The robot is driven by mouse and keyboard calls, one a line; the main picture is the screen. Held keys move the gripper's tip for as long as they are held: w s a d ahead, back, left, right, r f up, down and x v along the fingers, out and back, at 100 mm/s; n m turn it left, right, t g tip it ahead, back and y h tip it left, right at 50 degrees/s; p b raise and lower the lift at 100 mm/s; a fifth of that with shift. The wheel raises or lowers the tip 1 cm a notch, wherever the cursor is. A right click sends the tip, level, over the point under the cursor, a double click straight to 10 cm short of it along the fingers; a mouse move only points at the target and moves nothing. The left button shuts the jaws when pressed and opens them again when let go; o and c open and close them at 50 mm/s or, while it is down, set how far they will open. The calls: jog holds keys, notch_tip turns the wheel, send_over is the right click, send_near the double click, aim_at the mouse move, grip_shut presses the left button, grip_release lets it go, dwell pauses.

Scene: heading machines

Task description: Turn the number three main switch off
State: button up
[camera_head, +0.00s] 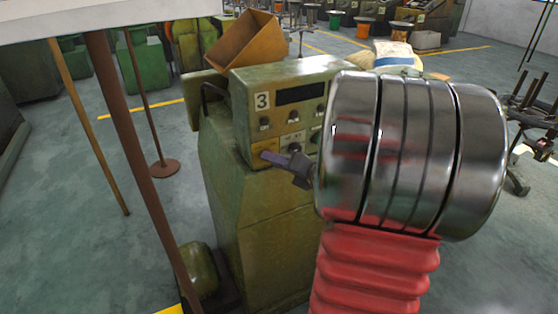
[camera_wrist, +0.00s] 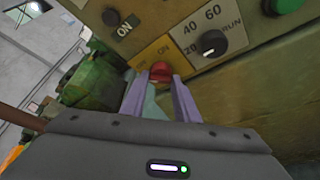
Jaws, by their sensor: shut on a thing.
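The green machine (camera_head: 265,215) carries a number 3 plate (camera_head: 261,99) on its control box. A yellow switch plate (camera_head: 259,147) sits at the box's lower left; it also shows in the wrist view (camera_wrist: 183,50). The red main switch knob (camera_wrist: 160,72) stands on this plate, between my two purple fingertips. My gripper (camera_head: 268,157) is shut on this knob, and the fingers show on both sides of it in the wrist view (camera_wrist: 159,82). In the head view the knob is hidden by the fingers. The knob's exact angle is hard to tell.
A black knob (camera_wrist: 111,18) marked ON and a black dial (camera_wrist: 212,43) with numbers and RUN sit close by. A green button (camera_wrist: 285,4) is at upper right. A brown pole (camera_head: 145,180) stands left of the machine.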

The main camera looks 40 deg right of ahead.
jog(key=shift+a+f, duration=0.15)
jog(key=shift+f, duration=0.1)
dwell(0.3)
jog(key=o, duration=1)
jog(key=shift+r, duration=0.1)
jog(key=shift+o, duration=0.2)
jog(key=shift+s+r, duration=0.1)
jog(key=v, duration=1.3)
jog(key=shift+s, duration=0.25)
jog(key=shift+r, duration=0.15)
